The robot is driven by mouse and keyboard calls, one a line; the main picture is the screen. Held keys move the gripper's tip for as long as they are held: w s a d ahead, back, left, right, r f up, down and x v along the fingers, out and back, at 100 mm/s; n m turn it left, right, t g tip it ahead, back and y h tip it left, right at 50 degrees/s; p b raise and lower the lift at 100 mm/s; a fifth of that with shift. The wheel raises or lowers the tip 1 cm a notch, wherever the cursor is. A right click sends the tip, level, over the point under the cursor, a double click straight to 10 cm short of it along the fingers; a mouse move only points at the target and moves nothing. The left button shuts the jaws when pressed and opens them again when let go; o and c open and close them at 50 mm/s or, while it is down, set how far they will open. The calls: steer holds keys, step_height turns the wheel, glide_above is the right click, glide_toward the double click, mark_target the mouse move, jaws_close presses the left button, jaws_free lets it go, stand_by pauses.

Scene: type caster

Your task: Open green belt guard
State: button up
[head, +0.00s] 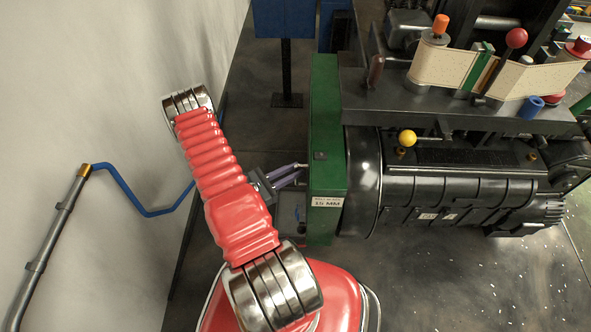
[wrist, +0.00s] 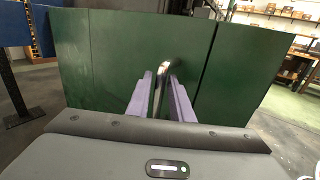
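The green belt guard (head: 326,130) is a tall, narrow green housing on the left end of the black machine, with a label near its lower edge. Its broad green face fills the wrist view (wrist: 115,60) and looks closed, with vertical seams. A curved shiny metal handle (wrist: 162,80) stands out from this face. My gripper (wrist: 161,95) faces the guard, with one purple finger on each side of the handle. The fingers look apart, with a narrow gap around the handle; firm contact is not clear. In the head view my gripper (head: 290,176) reaches the guard's left side.
The black motor (head: 450,190) and a bench with coloured knobs (head: 515,38) lie to the right. A blue pipe (head: 135,195) runs along the pale wall at left. A blue box on a post (head: 284,20) stands behind. Some floor (head: 440,285) is open at front right.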

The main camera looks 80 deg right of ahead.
steer(key=shift+s+d, duration=0.35)
steer(key=shift+c, duration=0.4)
jaws_close()
steer(key=shift+d, duration=0.2)
steer(key=shift+w+a, duration=0.1)
steer(key=shift+a, duration=0.05)
